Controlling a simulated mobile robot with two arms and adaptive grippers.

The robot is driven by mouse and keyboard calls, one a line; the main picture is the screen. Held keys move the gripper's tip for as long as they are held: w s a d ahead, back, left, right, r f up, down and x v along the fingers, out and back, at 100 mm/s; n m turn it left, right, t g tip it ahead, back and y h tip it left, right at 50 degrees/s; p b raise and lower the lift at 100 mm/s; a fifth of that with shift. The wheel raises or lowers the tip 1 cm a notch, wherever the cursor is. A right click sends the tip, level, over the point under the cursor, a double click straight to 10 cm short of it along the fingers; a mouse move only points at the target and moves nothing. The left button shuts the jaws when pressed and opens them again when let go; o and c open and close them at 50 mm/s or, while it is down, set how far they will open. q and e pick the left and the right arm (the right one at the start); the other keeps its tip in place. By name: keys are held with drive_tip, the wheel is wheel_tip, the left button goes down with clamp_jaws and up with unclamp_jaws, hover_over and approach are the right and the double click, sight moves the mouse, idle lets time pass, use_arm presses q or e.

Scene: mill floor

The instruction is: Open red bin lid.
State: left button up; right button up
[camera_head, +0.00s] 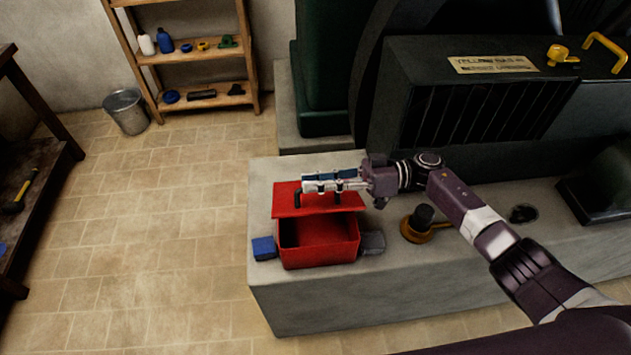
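The red bin (319,254) stands on the grey stone ledge, and its dark inside shows from above. Its red lid (284,208) is up off the opening at the bin's back side, with a black handle (297,199) on it. My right gripper (310,183) reaches in from the right and lies across the lid's upper part, over the handle. Its fingers hide part of the handle, and I cannot tell whether they are closed on it. My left gripper is not in view.
A blue block (264,248) and a grey block (372,243) flank the bin. A brass-coloured piece with a black knob (418,228) sits right of it under my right arm. A large dark machine (470,110) stands behind.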

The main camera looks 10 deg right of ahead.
drive_tip(key=shift+o, duration=0.7)
drive_tip(key=shift+d, duration=0.25)
drive_tip(key=d, duration=1.1)
drive_tip(key=shift+d, duration=0.25)
